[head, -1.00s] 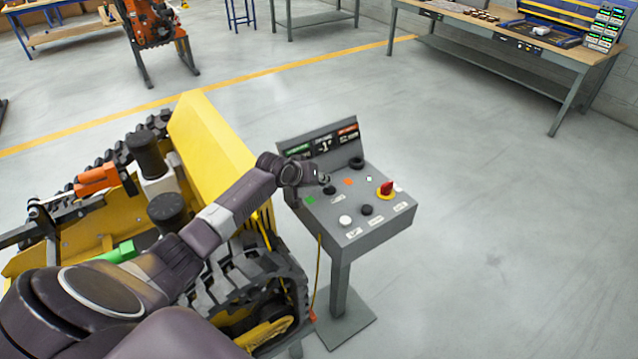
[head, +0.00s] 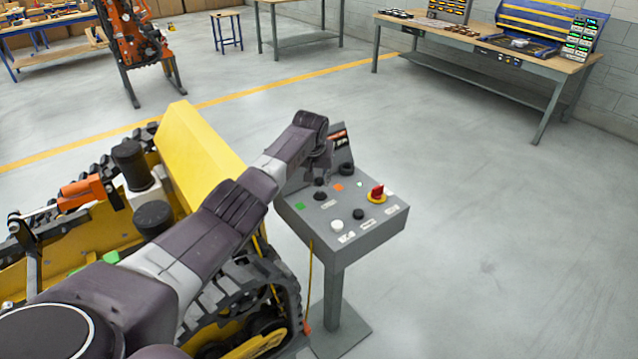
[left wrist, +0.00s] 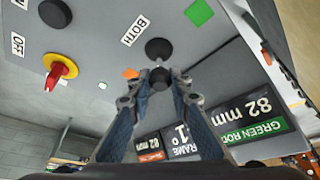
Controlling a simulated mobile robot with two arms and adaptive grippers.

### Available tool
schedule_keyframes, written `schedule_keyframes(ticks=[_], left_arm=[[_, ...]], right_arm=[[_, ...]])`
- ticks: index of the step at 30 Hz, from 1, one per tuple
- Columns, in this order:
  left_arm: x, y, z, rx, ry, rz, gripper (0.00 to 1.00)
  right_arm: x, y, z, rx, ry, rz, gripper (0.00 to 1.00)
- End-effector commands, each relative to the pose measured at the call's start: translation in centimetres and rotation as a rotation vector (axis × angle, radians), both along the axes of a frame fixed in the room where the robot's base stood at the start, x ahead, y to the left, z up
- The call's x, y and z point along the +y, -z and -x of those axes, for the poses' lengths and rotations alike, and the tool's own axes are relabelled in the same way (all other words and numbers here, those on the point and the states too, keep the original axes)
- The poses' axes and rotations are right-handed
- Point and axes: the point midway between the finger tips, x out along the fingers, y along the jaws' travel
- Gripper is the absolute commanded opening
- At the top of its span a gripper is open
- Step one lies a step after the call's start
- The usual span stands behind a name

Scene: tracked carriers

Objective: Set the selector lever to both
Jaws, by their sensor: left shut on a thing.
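The console (head: 375,238) stands on a post beside the yellow tracked carrier (head: 205,145). My left gripper (left wrist: 160,83) is over the far left part of its sloping top. In the left wrist view its fingers are closed around a dark ball, which looks like the tip of the selector lever (left wrist: 160,75). The lever's exact angle is hard to tell. My right gripper is out of view.
A red and yellow knob (head: 377,194) and a white button (head: 337,226) share the console top. The display panel (left wrist: 180,140) at its back reads "82 mm" and "GREEN ROD". A yellow cable hangs beside the post. Floor right of the console is free.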

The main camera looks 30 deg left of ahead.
Motion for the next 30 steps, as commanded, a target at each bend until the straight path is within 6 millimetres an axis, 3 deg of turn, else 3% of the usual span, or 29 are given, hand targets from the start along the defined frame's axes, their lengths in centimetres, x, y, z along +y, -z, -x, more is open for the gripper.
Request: schedule_keyframes(ticks=[18, 19, 23, 30], left_arm=[[-0.04, 0.11, 0.11, 0.034, 0.000, -0.013, 0.00], [-0.04, 0.11, 0.11, 0.034, 0.000, -0.013, 0.21], [-0.02, 0.10, 0.11, 0.034, 0.000, -0.013, 0.35], [-0.01, 0.06, 0.09, 0.033, 0.000, -0.014, 0.36]], right_arm=[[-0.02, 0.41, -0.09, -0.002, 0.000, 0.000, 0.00], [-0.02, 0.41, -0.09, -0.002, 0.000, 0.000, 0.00], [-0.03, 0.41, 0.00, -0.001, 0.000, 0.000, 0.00], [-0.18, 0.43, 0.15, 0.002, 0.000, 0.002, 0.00]])
